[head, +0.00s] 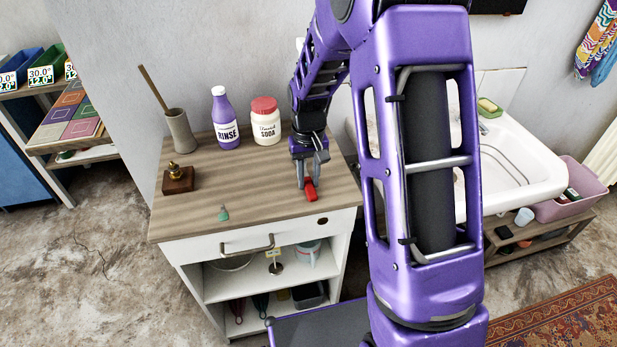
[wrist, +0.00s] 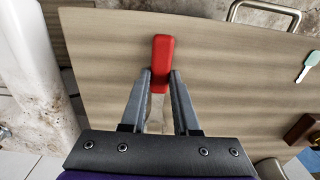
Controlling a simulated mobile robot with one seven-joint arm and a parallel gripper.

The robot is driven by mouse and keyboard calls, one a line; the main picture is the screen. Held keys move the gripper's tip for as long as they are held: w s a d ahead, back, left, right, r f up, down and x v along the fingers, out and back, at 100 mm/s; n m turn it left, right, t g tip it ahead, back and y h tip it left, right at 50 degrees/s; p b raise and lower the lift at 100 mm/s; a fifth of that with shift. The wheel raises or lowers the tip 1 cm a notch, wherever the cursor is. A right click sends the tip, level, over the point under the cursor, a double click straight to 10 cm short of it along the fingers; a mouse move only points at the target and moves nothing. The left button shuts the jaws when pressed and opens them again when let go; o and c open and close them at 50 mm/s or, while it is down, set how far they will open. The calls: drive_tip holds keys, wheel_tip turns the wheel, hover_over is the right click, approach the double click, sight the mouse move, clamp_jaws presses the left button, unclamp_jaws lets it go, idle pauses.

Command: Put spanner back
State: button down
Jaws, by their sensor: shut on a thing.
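The spanner (head: 311,190) shows as a red-handled tool over the right part of the wooden cabinet top (head: 255,195). In the wrist view its red handle (wrist: 162,62) points away from me, and a pale metal shaft runs back between the fingers. Its far metal end is hidden behind my gripper body. My gripper (head: 308,178) is shut on the spanner, with a finger on each side of it, also seen in the wrist view (wrist: 160,82). I cannot tell whether the spanner touches the wood.
The rinse bottle (head: 226,120), soda jar (head: 265,122), utensil pot (head: 180,132) and brown block with a brass piece (head: 178,180) stand on the top. A small teal item (head: 223,213) lies near the front edge. The middle is clear. A white sink (head: 515,170) is right.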

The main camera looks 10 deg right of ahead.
sight(309, 183)
drive_tip(key=c, duration=0.7)
unclamp_jaws()
drive_tip(key=shift+o, duration=0.2)
wheel_tip(309, 183, up, 12)
drive_tip(key=p, duration=0.2)
drive_tip(key=shift+r, duration=0.15)
